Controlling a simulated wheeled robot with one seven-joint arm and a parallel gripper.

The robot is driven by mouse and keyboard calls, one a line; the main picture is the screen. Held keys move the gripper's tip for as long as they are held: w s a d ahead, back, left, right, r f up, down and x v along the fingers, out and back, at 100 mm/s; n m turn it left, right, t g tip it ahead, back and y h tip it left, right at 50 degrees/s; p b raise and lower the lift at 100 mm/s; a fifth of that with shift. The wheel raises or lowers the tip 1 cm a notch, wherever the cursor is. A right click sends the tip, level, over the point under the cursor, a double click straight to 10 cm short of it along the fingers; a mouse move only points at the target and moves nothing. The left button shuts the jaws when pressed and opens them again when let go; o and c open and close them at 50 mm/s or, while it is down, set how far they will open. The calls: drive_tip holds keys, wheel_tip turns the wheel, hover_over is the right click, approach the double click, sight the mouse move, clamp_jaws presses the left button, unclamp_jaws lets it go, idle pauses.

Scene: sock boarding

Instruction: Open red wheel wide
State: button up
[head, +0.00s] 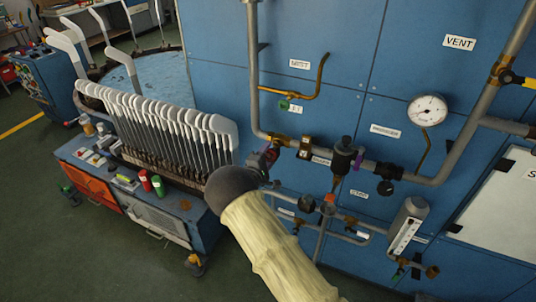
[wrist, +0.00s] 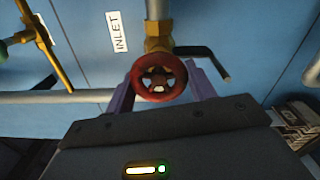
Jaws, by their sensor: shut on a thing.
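The red wheel (wrist: 160,92) is a small spoked handwheel on a brass valve (wrist: 157,38), in the middle of the wrist view. My gripper (wrist: 163,80) has a purple finger on each side of the wheel and is shut on it. In the head view my gripper (head: 270,157) is at the pipework on the blue panel, just past the dark end of my arm. The wheel is small there and mostly hidden by the gripper. I cannot tell how far the wheel is turned.
An INLET label (wrist: 117,32) is left of the valve, and a black lever (wrist: 205,58) sticks out right of it. A pressure gauge (head: 427,110) and a flowmeter (head: 405,228) are farther right. A rack of white sock boards (head: 165,120) stands close on the left.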

drive_tip(key=shift+d+f+n, duration=0.1)
drive_tip(key=shift+f+n, duration=0.05)
drive_tip(key=shift+n, duration=0.15)
drive_tip(key=o, duration=1)
drive_tip(key=b+v, duration=0.3)
drive_tip(key=v, duration=1.4)
drive_tip(key=shift+s, duration=0.2)
drive_tip(key=shift+w, duration=0.1)
